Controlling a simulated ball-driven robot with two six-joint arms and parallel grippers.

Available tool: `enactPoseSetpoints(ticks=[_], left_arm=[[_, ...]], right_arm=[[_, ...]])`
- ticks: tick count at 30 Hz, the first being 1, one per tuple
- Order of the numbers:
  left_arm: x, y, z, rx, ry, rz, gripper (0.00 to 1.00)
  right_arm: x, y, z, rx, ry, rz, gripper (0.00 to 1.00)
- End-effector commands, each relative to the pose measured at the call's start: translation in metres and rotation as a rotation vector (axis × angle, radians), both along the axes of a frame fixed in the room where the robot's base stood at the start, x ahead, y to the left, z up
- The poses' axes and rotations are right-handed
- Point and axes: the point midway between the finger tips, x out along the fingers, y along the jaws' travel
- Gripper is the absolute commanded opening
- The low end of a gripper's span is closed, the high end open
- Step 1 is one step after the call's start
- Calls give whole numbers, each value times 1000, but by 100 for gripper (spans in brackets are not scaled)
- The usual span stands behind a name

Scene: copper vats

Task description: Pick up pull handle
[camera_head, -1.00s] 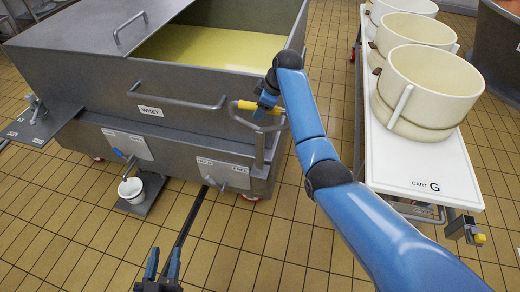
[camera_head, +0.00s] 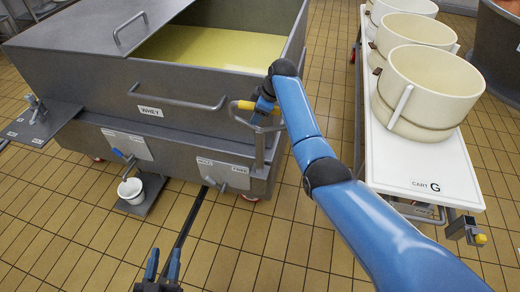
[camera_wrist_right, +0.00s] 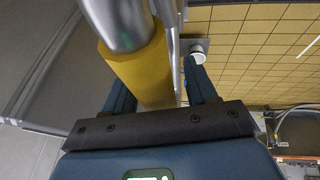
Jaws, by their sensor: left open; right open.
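The pull handle has a yellow grip (camera_head: 246,105) on a grey metal bar at the right front corner of the whey vat. In the right wrist view, the yellow grip (camera_wrist_right: 143,72) runs between the two blue fingers of my right gripper (camera_wrist_right: 157,78), which is open around it. In the head view, my right gripper (camera_head: 262,107) is at the right end of the yellow grip, partly hidden by my own wrist. My left gripper (camera_head: 163,265) is open and empty over the floor at the bottom, away from the handle.
The grey whey vat (camera_head: 80,75) holds yellowish liquid. A white bucket (camera_head: 131,190) stands at its front left on a low plate. A white cart (camera_head: 425,180) with several cream tubs (camera_head: 430,85) stands right. Tiled floor between vat and cart is mostly clear.

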Motion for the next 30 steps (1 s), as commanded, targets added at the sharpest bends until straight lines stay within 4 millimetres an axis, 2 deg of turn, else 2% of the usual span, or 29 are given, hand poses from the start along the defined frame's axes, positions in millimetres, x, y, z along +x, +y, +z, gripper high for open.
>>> enactPoseSetpoints(ticks=[15, 26, 30], left_arm=[[0, 0, 1, 0, 0, 0, 43], [0, 0, 1, 0, 0, 0, 43], [0, 0, 1, 0, 0, 0, 43]], right_arm=[[0, 0, -3, 0, 0, 0, 57], [0, 0, -3, 0, 0, 0, 2], [0, 0, -3, 0, 0, 0, 0]])
